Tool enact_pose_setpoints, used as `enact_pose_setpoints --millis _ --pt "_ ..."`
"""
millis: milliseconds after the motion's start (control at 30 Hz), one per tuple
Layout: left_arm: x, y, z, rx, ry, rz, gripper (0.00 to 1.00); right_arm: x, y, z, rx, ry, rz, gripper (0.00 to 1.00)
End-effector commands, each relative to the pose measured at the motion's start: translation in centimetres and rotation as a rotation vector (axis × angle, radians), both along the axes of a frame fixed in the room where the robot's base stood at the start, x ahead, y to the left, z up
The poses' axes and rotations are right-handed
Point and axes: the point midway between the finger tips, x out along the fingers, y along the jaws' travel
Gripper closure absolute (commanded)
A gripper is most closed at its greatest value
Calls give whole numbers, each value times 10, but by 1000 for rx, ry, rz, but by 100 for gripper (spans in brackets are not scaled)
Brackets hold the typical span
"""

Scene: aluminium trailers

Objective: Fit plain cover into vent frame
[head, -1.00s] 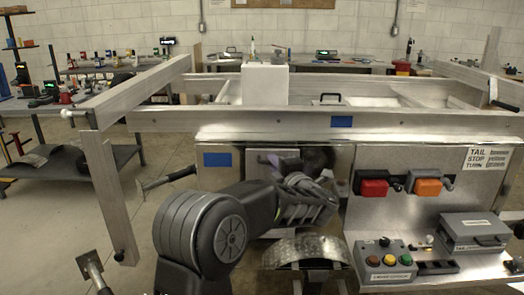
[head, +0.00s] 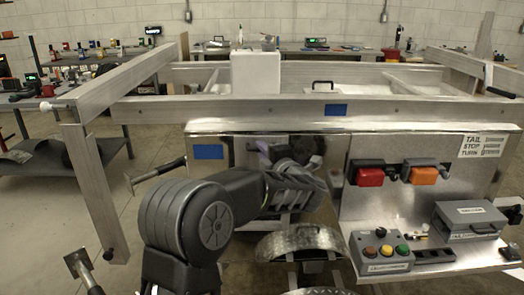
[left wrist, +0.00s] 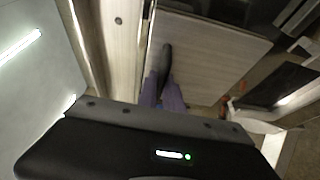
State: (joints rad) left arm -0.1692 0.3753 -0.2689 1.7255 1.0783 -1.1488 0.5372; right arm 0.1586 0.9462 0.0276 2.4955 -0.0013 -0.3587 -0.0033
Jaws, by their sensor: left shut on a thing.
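My left gripper (head: 263,152) is in front of the trailer's end wall, its purple fingertips partly hidden by my own wrist. In the left wrist view the purple fingers (left wrist: 163,92) are shut on the dark handle (left wrist: 165,60) of a flat, pale grey panel, which looks like the plain cover (left wrist: 220,48). In the head view my arm covers most of the cover. A dark area shows just right of the gripper, but I cannot make out the vent frame or tell whether the cover touches it. My right gripper is not in view.
The trailer's end wall carries a red lamp (head: 370,177) and an orange lamp (head: 423,175) at the right. Below them are a button box (head: 382,252) and a grey case (head: 468,220). A curved metal fender (head: 300,240) lies below my gripper. A rail post (head: 92,190) stands left.

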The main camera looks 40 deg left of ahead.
Motion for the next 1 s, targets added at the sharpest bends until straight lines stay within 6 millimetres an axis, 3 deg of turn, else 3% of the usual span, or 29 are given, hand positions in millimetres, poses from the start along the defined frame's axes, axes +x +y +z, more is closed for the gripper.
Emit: enact_pose_setpoints --millis 500,1000 --pt "0 0 -48 2 -1 0 100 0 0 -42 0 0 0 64" --pt "0 0 -52 1 -1 0 100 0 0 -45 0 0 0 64"
